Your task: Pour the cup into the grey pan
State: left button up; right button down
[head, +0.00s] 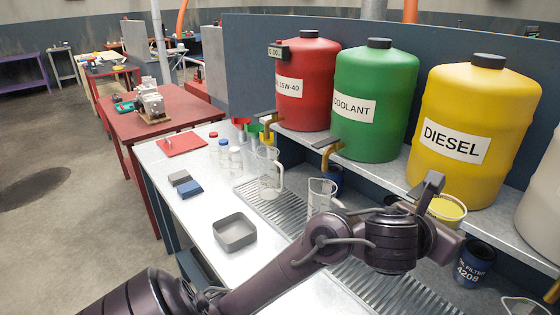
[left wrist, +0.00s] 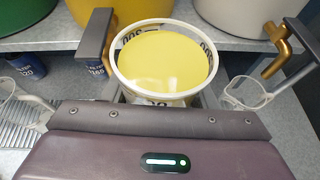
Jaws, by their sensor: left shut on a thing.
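A white-rimmed cup (head: 447,208) with yellow content close to its brim is at the right of the head view, in front of the yellow diesel barrel. It fills the middle of the left wrist view (left wrist: 165,60), looks about level, and has dark print on its side. My left gripper (head: 440,225) is shut on the cup; the fingers (left wrist: 165,98) are mostly hidden by the cup and the gripper body. The grey pan (head: 236,232) is an empty-looking square tray on the white bench, well left of the cup. My right gripper is not in view.
Red, green and yellow barrels (head: 470,130) with taps stand on a shelf behind. Clear jugs (head: 320,195) stand near the drain grate (head: 270,205). An oil filter can (head: 474,265) is right of my gripper. Blue and grey blocks (head: 189,189) lie beyond the pan.

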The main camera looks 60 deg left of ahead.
aim_at(233, 232)
jog(key=k+j, duration=0.5)
jog(key=u, duration=1.6)
